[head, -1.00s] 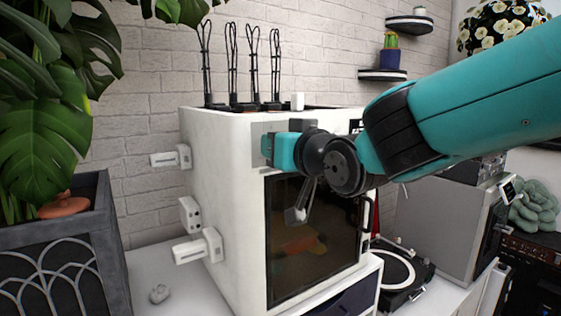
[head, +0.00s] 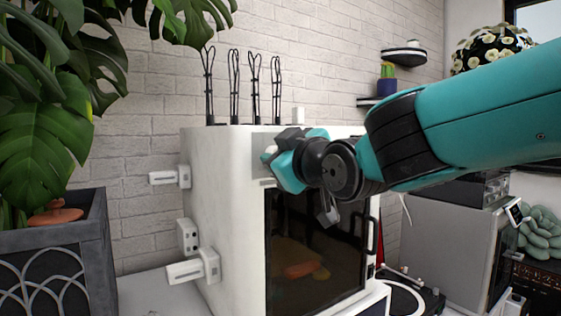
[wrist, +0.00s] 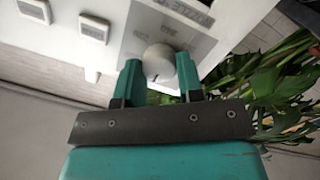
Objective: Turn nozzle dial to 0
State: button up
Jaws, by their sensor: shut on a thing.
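The nozzle dial (wrist: 158,62) is a round pale knob with a dark mark, on a grey labelled panel of the white machine (wrist: 115,40). In the wrist view my gripper (wrist: 156,75) is shut on the dial, with one teal finger on each side of it. My arm hides the rest of the panel.
The machine has a dark glass door (head: 305,255) with a handle below the panel. A leafy plant in a grey planter (head: 50,240) stands at the left. A turntable (head: 405,295) and a grey box-shaped appliance (head: 450,245) stand at the right.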

jog(key=shift+f, duration=0.1)
dwell(0.4)
jog(key=o, duration=0.9)
jog(key=p+v, duration=0.6)
jog(key=v, duration=1.1)
jog(key=shift+s+d, duration=0.1)
jog(key=shift+s, duration=0.05)
jog(key=shift+f, duration=0.15)
